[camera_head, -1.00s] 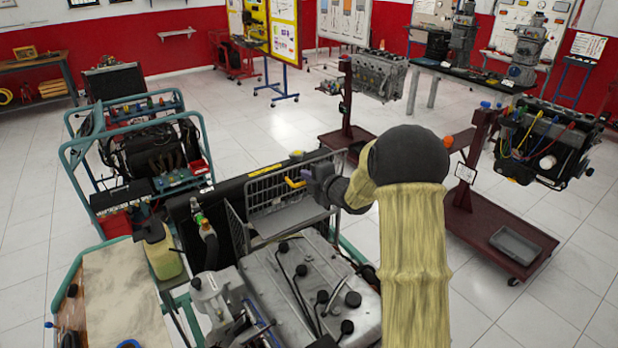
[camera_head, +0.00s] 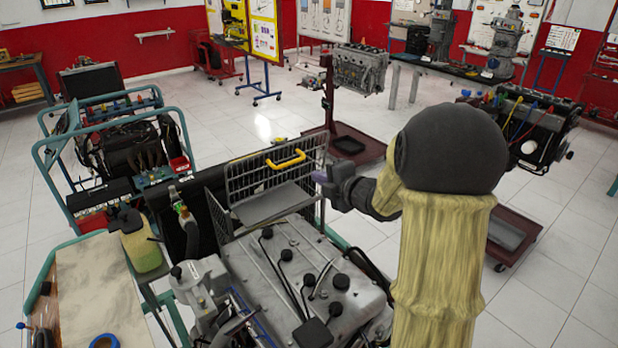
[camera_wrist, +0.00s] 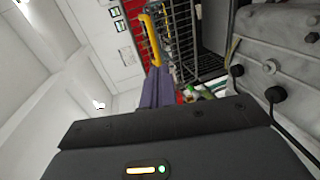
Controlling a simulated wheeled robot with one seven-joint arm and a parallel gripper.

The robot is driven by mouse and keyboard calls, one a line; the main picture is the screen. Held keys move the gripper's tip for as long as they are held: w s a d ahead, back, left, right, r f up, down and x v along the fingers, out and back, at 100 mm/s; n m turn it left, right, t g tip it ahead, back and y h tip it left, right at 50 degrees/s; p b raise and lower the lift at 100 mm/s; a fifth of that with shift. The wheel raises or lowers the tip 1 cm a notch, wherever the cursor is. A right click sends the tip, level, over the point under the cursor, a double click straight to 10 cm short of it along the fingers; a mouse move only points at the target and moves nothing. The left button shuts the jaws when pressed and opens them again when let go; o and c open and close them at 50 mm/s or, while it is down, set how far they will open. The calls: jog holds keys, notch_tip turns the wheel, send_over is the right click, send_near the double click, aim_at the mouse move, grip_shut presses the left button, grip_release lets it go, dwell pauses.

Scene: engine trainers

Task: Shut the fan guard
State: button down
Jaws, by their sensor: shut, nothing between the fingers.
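The fan guard (camera_head: 256,180) is a dark wire-mesh frame with a yellow handle (camera_head: 286,160), at the far end of the grey engine (camera_head: 300,265). Its mesh panel with the handle stands upright, and more mesh shows at the left. My gripper (camera_head: 322,177) is shut and empty, to the right of the handle and apart from it in the head view. In the wrist view, the purple fingers (camera_wrist: 155,90) point toward the guard mesh (camera_wrist: 184,40), with the yellow handle (camera_wrist: 150,40) beyond their tips. The guard's hinge cannot be made out.
The engine's top, with black caps and hoses, lies close to my arm. A yellowish jug (camera_head: 140,245) and a teal-framed trainer (camera_head: 115,150) stand left. A red engine stand (camera_head: 345,140) is beyond on the right. Open tiled floor lies behind the guard.

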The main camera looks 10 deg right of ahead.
jog(key=shift+s+d, duration=0.15)
jog(key=shift+s, duration=0.35)
notch_tip(320, 180, down, 9)
jog(key=s+t+y+b, duration=0.25)
jog(key=t+b, duration=0.45)
jog(key=b, duration=0.4)
jog(key=p+x, duration=0.6)
jog(key=x, duration=0.8)
jog(key=shift+w+d+p, duration=0.3)
jog(key=shift+w+p, duration=0.05)
